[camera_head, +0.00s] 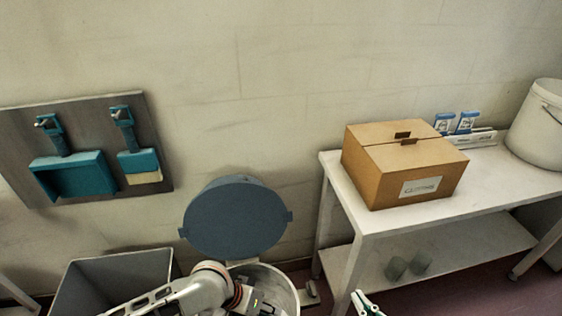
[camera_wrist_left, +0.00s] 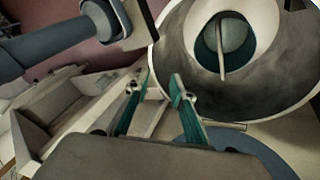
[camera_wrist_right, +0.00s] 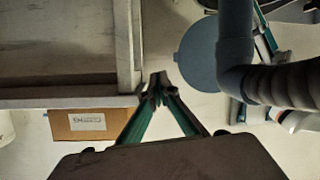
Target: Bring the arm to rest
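My left arm (camera_head: 195,287) reaches in from the lower left of the head view, its wrist in front of the round bin (camera_head: 283,279). Its fingertips are hidden there. In the left wrist view my left gripper (camera_wrist_left: 162,80) has its teal fingers apart, with nothing between them. My right gripper (camera_head: 368,304) shows only as teal fingertips at the bottom edge of the head view, in front of the white table. In the right wrist view my right gripper's (camera_wrist_right: 160,82) fingertips meet, and I see nothing held between them.
The round bin's blue-grey lid (camera_head: 236,216) stands raised. A grey open container (camera_head: 113,283) is beside it. The white table (camera_head: 385,222) carries a cardboard box (camera_head: 404,163) and a white bucket (camera_head: 538,125). Two cups (camera_head: 408,264) are on its lower shelf. A wall panel (camera_head: 88,105) holds teal tools.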

